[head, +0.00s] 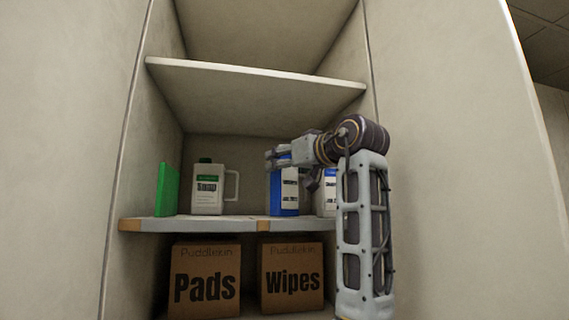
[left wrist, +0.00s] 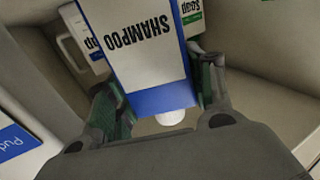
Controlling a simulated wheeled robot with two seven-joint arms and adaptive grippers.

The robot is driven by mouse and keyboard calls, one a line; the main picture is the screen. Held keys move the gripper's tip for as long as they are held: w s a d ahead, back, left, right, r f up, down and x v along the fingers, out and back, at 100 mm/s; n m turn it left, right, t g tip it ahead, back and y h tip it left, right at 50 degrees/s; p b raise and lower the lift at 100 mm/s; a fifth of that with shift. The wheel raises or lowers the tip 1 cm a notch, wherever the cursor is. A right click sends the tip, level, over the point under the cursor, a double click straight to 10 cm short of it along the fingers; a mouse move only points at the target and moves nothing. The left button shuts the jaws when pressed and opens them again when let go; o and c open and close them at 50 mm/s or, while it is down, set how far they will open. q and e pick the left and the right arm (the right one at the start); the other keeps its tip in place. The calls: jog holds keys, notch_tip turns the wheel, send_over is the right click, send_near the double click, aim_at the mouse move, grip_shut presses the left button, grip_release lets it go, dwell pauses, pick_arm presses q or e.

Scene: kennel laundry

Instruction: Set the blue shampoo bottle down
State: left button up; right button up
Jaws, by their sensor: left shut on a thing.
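The blue shampoo bottle (head: 284,192), blue with a white label, is upright at the middle shelf (head: 190,225), right of its centre. My left gripper (head: 280,160) is shut on its upper part. In the left wrist view the fingers lie on both sides of the bottle (left wrist: 145,50), and its white cap shows near the palm. I cannot tell whether its base touches the shelf. My right gripper is not in view.
A white soap jug (head: 207,190) with a green cap and a green panel (head: 167,189) stand left on the shelf. Another blue-and-white container (head: 329,190) is partly hidden by my arm. Below are Pads (head: 204,282) and Wipes (head: 292,280) boxes. The upper shelf (head: 255,80) is empty.

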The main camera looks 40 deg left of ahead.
pick_arm(q)
jog(key=shift+f, duration=0.2)
dwell(0.3)
jog(key=o, duration=1.6)
jog(key=shift+r, duration=0.1)
jog(key=b+v, duration=0.3)
jog(key=v, duration=0.9)
jog(key=shift+s+d+r, duration=0.1)
